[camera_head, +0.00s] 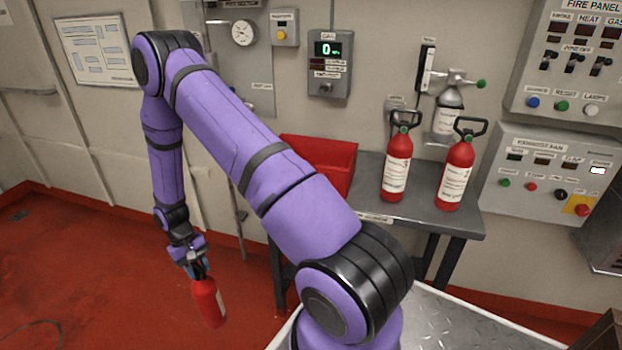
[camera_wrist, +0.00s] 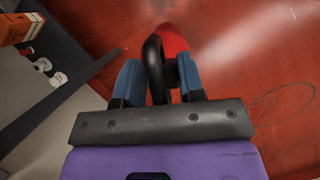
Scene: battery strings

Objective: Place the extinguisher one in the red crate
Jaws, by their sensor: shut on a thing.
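A red fire extinguisher (camera_head: 208,302) with a white label hangs from my gripper (camera_head: 193,262) over the red floor, left of the table. In the wrist view the blue fingers of my gripper (camera_wrist: 158,85) are closed around its black handle (camera_wrist: 153,68), with the red body (camera_wrist: 174,42) beyond. Its number cannot be read. The red crate (camera_head: 325,156) stands on the left part of the grey table, partly hidden behind my purple arm. Its inside is mostly hidden.
Two more red extinguishers (camera_head: 397,168) (camera_head: 455,175) stand upright on the table (camera_head: 375,219), right of the crate. A grey cylinder (camera_head: 448,112) is on the wall behind them. Control panels (camera_head: 550,175) line the right wall.

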